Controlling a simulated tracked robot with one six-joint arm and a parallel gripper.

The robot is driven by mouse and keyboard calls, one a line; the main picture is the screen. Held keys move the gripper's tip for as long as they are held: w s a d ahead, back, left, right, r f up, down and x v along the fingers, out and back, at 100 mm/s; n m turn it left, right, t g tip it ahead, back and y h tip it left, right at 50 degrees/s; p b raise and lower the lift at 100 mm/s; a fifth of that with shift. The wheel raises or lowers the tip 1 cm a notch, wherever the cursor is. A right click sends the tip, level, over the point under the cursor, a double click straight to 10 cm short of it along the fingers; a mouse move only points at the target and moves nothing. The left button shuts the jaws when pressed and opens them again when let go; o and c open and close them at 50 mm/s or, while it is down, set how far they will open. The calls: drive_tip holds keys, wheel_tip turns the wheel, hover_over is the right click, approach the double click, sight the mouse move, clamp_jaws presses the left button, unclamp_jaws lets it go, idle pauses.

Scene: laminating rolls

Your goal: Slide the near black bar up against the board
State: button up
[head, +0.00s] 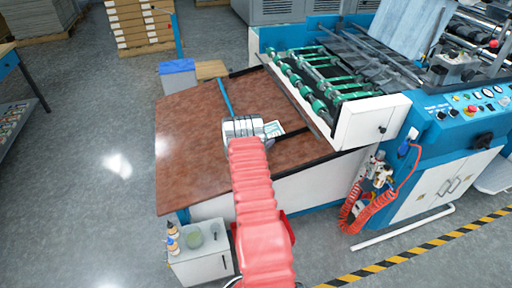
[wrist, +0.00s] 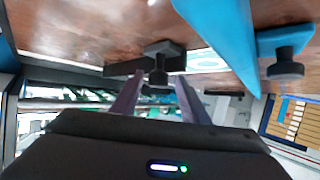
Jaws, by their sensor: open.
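The near black bar (head: 293,132) lies on the brown table, to the right of my gripper (head: 243,127) in the head view. The wrist view shows a black clamp with a knob (wrist: 160,62), which looks like part of this bar. My gripper's two fingers (wrist: 157,85) are apart, with the knob in line with the gap; I cannot tell whether they reach around it. A white and green printed piece, apparently the board (head: 273,129), lies beside the gripper, partly hidden by it. In the wrist view only a pale strip of it (wrist: 206,62) shows.
A blue bar (head: 224,97) runs along the brown table (head: 185,140); it looks close to the gripper in the wrist view (wrist: 215,30). Another black knob (wrist: 286,66) is on a blue bracket. Green rollers (head: 300,85) stand right of the table. The table's left side is clear.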

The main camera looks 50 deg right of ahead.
drive_tip(key=v, duration=1.3)
drive_tip(key=shift+f, duration=0.25)
